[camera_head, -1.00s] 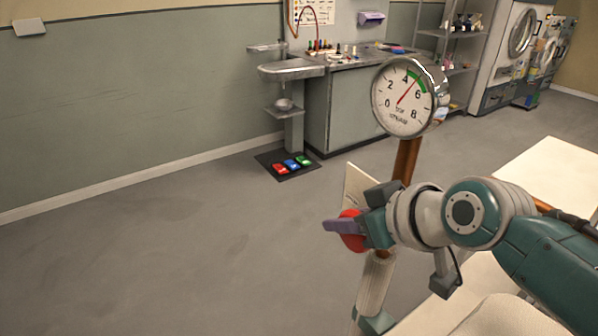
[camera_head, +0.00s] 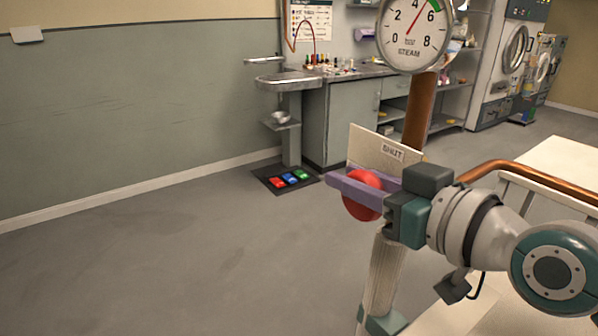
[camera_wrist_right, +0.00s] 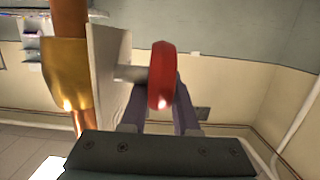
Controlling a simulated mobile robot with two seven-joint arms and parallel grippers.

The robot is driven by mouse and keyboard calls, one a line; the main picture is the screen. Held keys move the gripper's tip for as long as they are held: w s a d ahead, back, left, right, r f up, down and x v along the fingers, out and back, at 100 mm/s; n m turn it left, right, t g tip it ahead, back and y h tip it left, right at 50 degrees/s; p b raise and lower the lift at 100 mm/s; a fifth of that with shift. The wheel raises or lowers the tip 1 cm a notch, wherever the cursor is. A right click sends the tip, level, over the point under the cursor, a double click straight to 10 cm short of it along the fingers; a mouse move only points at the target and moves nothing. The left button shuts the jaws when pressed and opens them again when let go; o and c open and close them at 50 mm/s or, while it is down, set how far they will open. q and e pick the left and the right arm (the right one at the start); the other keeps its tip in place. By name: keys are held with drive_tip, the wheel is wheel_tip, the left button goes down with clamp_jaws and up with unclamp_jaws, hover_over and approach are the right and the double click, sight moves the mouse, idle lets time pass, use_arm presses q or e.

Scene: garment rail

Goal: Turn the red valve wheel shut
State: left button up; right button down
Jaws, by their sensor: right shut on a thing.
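The red valve wheel (camera_head: 362,194) is in the middle right of the head view, in front of a pale plate marked SHUT (camera_head: 385,150). My right gripper (camera_head: 365,188) is shut on the wheel, its purple fingers on either side of the rim. In the right wrist view the wheel (camera_wrist_right: 161,76) shows edge-on between the fingers, on a short grey stem (camera_wrist_right: 130,73) from the plate. A round steam gauge (camera_head: 413,34) stands above on a copper pipe; its needle points between 4 and 6. My left gripper is not in view.
A copper pipe (camera_head: 419,110) rises behind the plate, and another (camera_head: 530,172) runs right near a pale frame. A black mat (camera_head: 285,178) with red, blue and green pads lies on the floor beyond. The floor at left is clear.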

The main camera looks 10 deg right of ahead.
idle(0.3)
drive_tip(key=c, duration=0.7)
unclamp_jaws()
drive_tip(key=shift+o, duration=0.2)
drive_tip(key=v, duration=1)
drive_tip(key=shift+p, duration=0.3)
drive_tip(key=shift+f, duration=0.1)
